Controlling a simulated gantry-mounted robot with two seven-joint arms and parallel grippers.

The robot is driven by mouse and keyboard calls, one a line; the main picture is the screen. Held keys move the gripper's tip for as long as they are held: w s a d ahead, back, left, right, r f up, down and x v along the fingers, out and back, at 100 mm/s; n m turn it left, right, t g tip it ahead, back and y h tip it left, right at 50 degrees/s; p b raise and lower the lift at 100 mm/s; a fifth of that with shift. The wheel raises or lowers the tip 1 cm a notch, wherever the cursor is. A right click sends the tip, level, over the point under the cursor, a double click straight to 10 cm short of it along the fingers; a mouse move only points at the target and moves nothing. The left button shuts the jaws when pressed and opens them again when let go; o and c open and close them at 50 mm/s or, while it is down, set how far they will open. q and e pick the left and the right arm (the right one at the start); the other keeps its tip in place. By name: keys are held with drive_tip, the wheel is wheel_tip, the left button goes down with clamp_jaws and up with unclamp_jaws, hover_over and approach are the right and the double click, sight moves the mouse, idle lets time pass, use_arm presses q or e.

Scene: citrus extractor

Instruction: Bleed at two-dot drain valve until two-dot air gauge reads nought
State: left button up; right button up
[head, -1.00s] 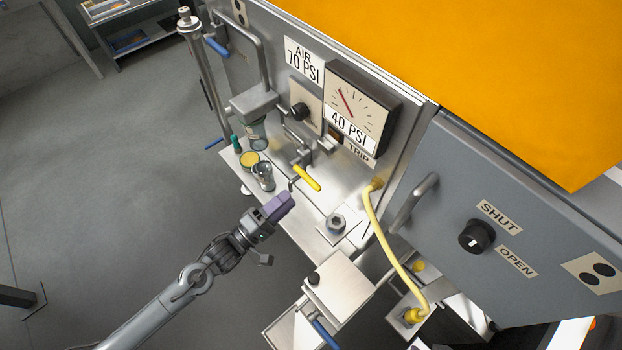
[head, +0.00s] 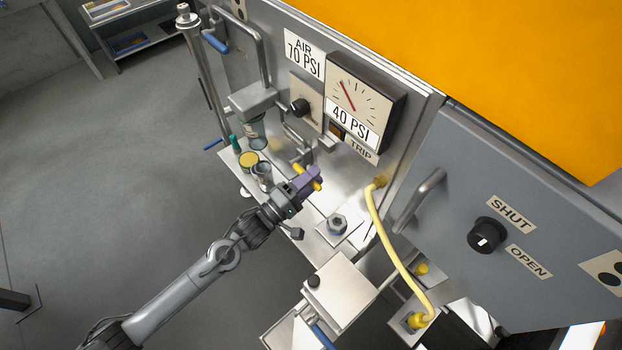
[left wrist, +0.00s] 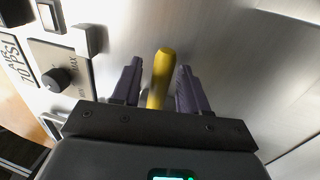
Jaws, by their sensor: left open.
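A yellow valve handle (head: 318,185) sticks out over the steel ledge. My left gripper (head: 306,181) is at it, partly covering it. In the left wrist view the yellow handle (left wrist: 161,77) stands between the purple fingers of my open left gripper (left wrist: 157,85), with gaps showing at both sides. A square gauge (head: 358,97) has a red needle leaning up and left, above a "40 PSI" label. An "AIR 70 PSI" label (head: 304,56) is left of it. A two-dot plate (head: 240,9) is at the top left of this panel. My right gripper is out of view.
A dark knob (head: 300,107) and a trip lamp (head: 337,131) sit beside the gauge. A yellow hose (head: 382,244) hangs at right. A grey door with a SHUT/OPEN knob (head: 486,237) carries another two-dot plate (head: 604,271).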

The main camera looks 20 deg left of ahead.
use_arm(q)
clamp_jaws()
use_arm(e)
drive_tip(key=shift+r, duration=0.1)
